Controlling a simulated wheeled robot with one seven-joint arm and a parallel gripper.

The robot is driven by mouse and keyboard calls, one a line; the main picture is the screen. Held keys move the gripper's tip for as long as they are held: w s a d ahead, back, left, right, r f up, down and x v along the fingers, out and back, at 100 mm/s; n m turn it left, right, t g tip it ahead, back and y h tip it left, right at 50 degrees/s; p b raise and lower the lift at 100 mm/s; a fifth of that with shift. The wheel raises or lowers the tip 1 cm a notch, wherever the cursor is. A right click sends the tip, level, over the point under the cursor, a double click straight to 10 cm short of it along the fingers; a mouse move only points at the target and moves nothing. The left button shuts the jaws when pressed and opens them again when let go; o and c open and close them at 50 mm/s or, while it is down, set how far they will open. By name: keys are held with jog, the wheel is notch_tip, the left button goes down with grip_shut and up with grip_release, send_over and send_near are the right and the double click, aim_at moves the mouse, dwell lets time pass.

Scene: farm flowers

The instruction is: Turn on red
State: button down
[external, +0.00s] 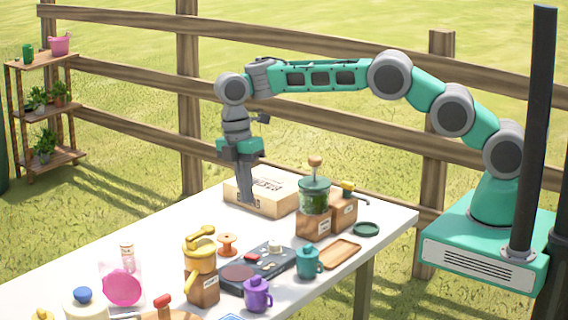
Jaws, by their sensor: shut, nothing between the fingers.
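A dark flat panel (224,288) lies on the white table. It carries a small red block-like part (252,256), a dark reddish round plate (237,273) and small pale parts (273,248) towards its far end. I cannot tell whether anything on it is on or off. My gripper (247,200) points straight down with its fingers shut and empty. It is beyond the panel, in front of a light wooden box (283,202). I cannot tell whether the fingertips touch the box or the table.
Around the panel stand a yellow-topped grinder (200,262), a purple pot (257,293), a teal pot (308,262), a wooden spool (228,243) and a green-lidded jar (314,197). A wooden tray (340,254) lies right. The table's far left (160,228) is clear.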

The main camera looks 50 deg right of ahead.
jog(key=b, duration=0.4)
send_near(257, 256)
jog(key=f, duration=0.2)
jog(key=f+p, duration=0.1)
jog(key=f, duration=0.1)
jog(key=f+p, duration=0.1)
jog(key=f, duration=0.2)
jog(key=shift+s, duration=0.4)
jog(key=shift+s+a+f+t+b, duration=0.15)
jog(key=shift+f+t+b, duration=0.25)
jog(key=shift+b, duration=0.8)
jog(key=shift+s+f+b, duration=0.15)
jog(key=shift+f+b, duration=0.15)
jog(key=shift+b, duration=0.5)
jog(key=shift+s+d+r+t+p, duration=0.1)
jog(key=shift+d+r+t+p, duration=0.1)
jog(key=shift+r+t+p, duration=0.15)
jog(key=shift+f, duration=0.1)
